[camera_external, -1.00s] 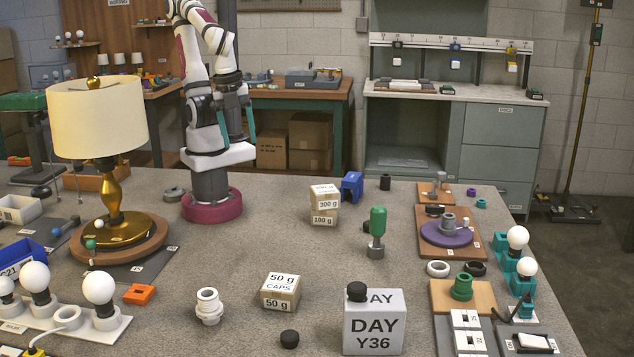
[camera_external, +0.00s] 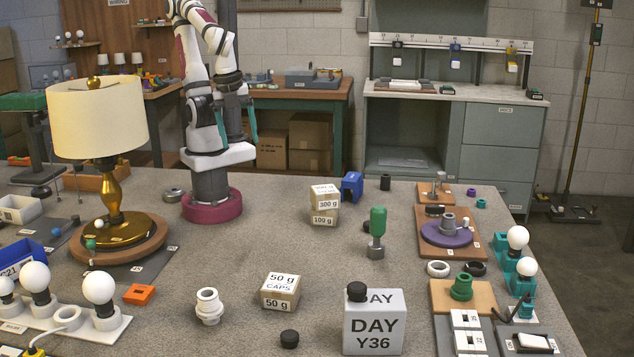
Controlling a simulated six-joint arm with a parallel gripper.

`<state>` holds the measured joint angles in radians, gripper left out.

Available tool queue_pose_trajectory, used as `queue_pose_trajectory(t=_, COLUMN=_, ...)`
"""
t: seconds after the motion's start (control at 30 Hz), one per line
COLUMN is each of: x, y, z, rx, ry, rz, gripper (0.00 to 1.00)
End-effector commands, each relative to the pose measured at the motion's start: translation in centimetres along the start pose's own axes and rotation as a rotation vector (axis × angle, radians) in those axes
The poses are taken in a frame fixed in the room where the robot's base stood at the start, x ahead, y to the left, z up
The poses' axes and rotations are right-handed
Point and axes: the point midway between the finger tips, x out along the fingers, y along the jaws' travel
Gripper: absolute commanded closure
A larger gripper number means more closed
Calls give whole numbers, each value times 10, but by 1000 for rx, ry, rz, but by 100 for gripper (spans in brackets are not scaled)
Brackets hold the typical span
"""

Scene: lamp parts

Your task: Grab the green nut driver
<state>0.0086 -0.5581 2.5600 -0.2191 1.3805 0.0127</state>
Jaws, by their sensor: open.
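The green nut driver (camera_external: 377,222) stands upright on the grey table, right of the middle, with its green handle up and its grey metal socket end down. Nothing touches it. My gripper (camera_external: 238,124) is raised near my base at the back left, with its two teal fingers apart and nothing between them. It is well to the left of the nut driver and above the table.
Stacked weight boxes (camera_external: 324,204) and a blue block (camera_external: 352,186) stand behind the nut driver. A purple disc on a wooden board (camera_external: 424,251) lies to its right. A DAY box (camera_external: 374,327) and a 50 g box (camera_external: 281,291) are in front. A lamp (camera_external: 99,120) stands left.

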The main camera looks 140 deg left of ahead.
Motion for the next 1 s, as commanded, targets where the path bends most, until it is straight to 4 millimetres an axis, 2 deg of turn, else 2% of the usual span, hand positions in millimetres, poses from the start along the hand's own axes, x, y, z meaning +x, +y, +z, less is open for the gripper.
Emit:
queue_pose_trajectory(t=0.23, x=-6, y=-1, z=0, rx=0, ry=2, rz=-1, gripper=21)
queue_pose_trajectory(t=0.27, x=-10, y=-2, z=0, rx=0, ry=2, rz=-2, gripper=21)
queue_pose_trajectory(t=0.4, x=-52, y=-8, z=4, rx=-1, ry=7, rz=-4, gripper=21)
queue_pose_trajectory(t=0.57, x=-37, y=-32, z=-35, rx=-164, ry=117, rz=-33, gripper=21)
queue_pose_trajectory(t=0.77, x=-22, y=-86, z=-88, rx=-379, ry=316, rz=-109, gripper=21)
queue_pose_trajectory(t=0.87, x=-15, y=-125, z=-116, rx=-496, ry=455, rz=-166, gripper=21)
queue_pose_trajectory(t=0.97, x=-12, y=-176, z=-142, rx=-620, ry=638, rz=-235, gripper=21)
queue_pose_trajectory(t=1.0, x=-12, y=-198, z=-151, rx=-671, ry=728, rz=-265, gripper=21)
